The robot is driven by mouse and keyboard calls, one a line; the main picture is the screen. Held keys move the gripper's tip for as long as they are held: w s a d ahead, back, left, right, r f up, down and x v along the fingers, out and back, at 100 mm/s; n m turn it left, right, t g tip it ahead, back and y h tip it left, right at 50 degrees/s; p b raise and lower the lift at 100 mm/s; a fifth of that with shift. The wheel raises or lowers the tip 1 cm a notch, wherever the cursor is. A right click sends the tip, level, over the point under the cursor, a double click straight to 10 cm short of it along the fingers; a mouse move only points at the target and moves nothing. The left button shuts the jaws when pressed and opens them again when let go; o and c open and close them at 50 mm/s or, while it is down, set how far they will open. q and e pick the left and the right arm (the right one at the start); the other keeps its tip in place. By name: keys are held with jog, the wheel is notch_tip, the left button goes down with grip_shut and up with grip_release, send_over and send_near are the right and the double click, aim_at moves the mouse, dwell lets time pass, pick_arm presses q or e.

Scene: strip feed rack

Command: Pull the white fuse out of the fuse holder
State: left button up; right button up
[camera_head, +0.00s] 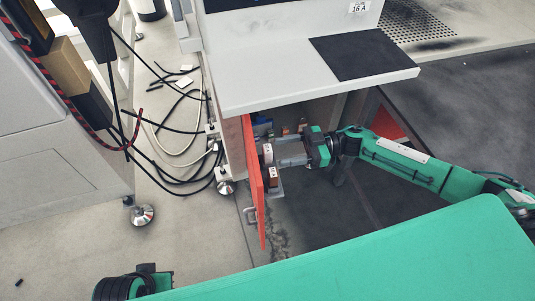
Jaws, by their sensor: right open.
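My right gripper (271,165) reaches in from the right, under the grey worktop and close behind the open red door (255,190). It is open, with its fingers pointing left. A small pale piece and a brown piece show at its finger ends; I cannot tell whether either is part of the gripper. I cannot make out the white fuse or its holder for certain. Small blue, brown and white parts show in the shaded opening behind the gripper, too small to identify. My left gripper is not in view.
The grey worktop (300,60) with a black mat (362,57) overhangs the opening. A label above reads 16 A. Loose black and white cables (180,130) lie on the floor at left, beside a grey cabinet (60,165) on a metal foot.

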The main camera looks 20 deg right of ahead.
jog(key=a, duration=0.4)
jog(key=shift+w, duration=0.2)
jog(key=shift+d, duration=0.1)
jog(key=c, duration=1.1)
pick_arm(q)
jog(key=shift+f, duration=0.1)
pick_arm(e)
jog(key=shift+o, duration=0.2)
jog(key=shift+r, duration=0.1)
